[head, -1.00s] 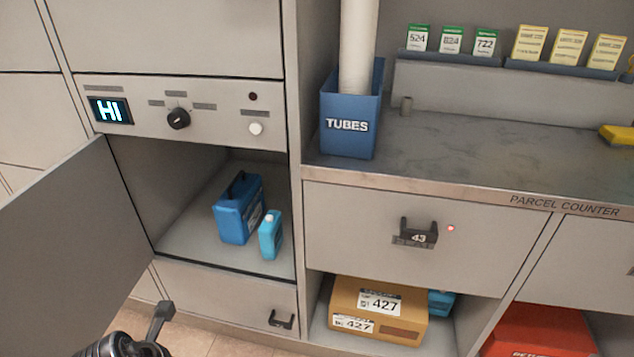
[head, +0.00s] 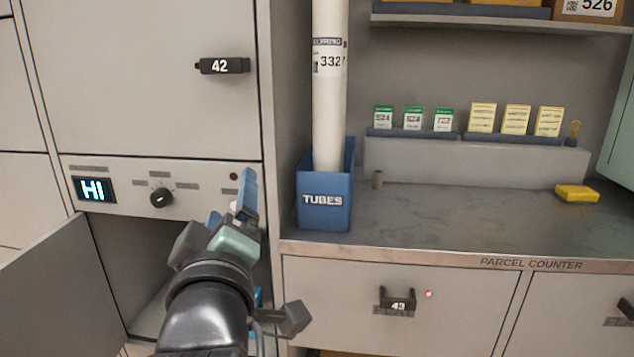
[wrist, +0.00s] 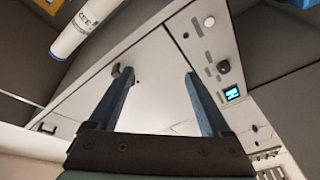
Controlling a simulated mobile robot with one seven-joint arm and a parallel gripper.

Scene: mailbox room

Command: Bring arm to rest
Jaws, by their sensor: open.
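My gripper (head: 230,200) is raised in front of the open locker compartment in the head view, near the control panel (head: 150,188) with its lit "HI" display. In the wrist view my gripper (wrist: 158,88) has its two blue fingers wide apart with nothing between them. My arm hides most of the compartment's inside; only a sliver of light blue shows beside it.
The open locker door (head: 50,300) sticks out at the lower left. A blue "TUBES" bin (head: 325,212) holding a white tube (head: 328,110) stands on the parcel counter (head: 450,215). A yellow block (head: 577,193) lies on the counter. Drawer 43 (head: 380,315) is shut.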

